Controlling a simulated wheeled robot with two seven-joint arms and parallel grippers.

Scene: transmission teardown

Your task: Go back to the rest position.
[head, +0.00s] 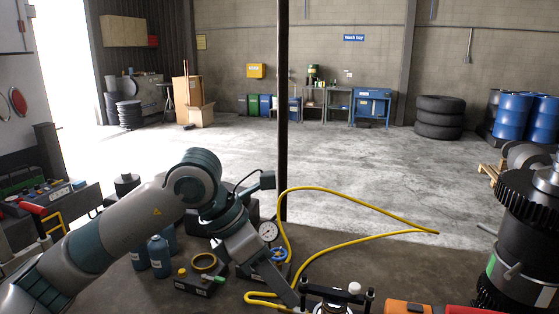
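My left arm comes in from the left, bends at a teal elbow joint and slopes down to the right. My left gripper (290,297) is low in the middle of the head view, over the dark bench top (120,295) and beside the yellow hose. Its narrow fingers point down toward a black and silver fixture (336,297) at the bottom edge. Whether they are apart or together, or touch the fixture, I cannot tell. My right gripper does not show.
A pressure gauge (268,231), a blue valve wheel (279,254), teal bottles (159,256) and a yellow ring (205,262) crowd around the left forearm. A yellow hose (375,211) loops across the middle. A large geared transmission part (520,240) stands at right. The concrete floor beyond is clear.

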